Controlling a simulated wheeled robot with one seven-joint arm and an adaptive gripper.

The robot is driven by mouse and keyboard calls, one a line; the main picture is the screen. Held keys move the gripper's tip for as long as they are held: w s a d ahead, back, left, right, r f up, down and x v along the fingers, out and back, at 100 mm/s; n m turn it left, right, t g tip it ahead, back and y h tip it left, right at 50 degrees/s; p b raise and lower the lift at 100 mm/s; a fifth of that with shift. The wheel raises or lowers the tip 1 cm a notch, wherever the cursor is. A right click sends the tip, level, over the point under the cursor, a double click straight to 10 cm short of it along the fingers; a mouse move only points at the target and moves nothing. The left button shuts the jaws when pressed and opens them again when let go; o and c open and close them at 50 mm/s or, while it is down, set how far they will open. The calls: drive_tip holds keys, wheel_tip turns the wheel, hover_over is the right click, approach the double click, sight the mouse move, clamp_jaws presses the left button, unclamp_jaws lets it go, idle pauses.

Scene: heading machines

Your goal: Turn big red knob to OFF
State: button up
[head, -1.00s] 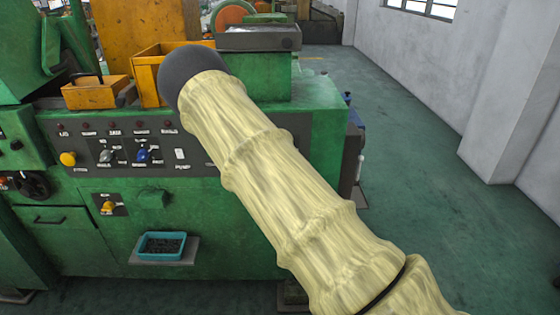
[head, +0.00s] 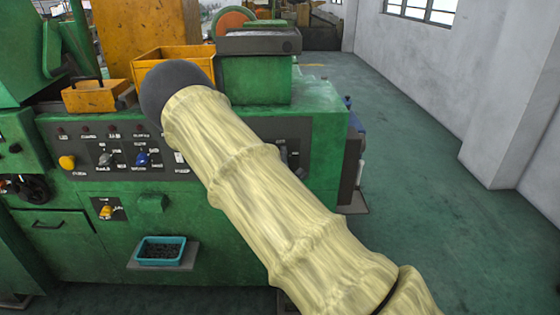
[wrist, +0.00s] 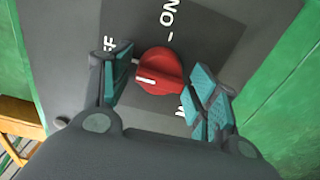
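The big red knob (wrist: 160,72) sits on a dark grey panel in the wrist view. Its white mark lies on its left side and points roughly left. An ON label (wrist: 170,14) is above it. A partly hidden label ending in "FF" (wrist: 109,45) is at upper left, behind the left finger. My gripper (wrist: 162,66) is open, with teal-padded fingers on either side of the knob. A gap shows on the left; contact on the right is hard to tell. In the head view, my arm hides the knob, and I cannot make out the gripper.
The green machine (head: 225,235) carries a control panel with a yellow button (head: 67,162) and a blue selector (head: 143,158). A teal tray (head: 160,250) sits on a low shelf. Orange bins (head: 95,96) stand on top. The floor (head: 425,210) at right is clear.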

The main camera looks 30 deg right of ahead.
idle(0.3)
drive_tip(key=v, duration=1.2)
drive_tip(key=shift+d, duration=0.1)
drive_tip(key=s+a+f+m+g+y, duration=0.2)
drive_tip(key=s+a+f+m+g, duration=0.15)
drive_tip(key=s+f, duration=0.8)
drive_tip(key=s+a+f+m+g+y, duration=0.25)
drive_tip(key=s+f+g, duration=0.4)
drive_tip(key=f, duration=0.75)
drive_tip(key=s+a+f+m+g+y, duration=0.1)
drive_tip(key=s+a+f+m, duration=0.1)
drive_tip(key=s+a, duration=0.3)
drive_tip(key=s+a+f+m+g+y, duration=0.2)
drive_tip(key=s+a, duration=0.3)
drive_tip(key=s, duration=0.6)
drive_tip(key=s+a+f+m+g+y, duration=0.2)
drive_tip(key=s+a+f, duration=0.2)
drive_tip(key=s, duration=0.5)
drive_tip(key=shift+a+f, duration=0.25)
drive_tip(key=shift+a, duration=0.7)
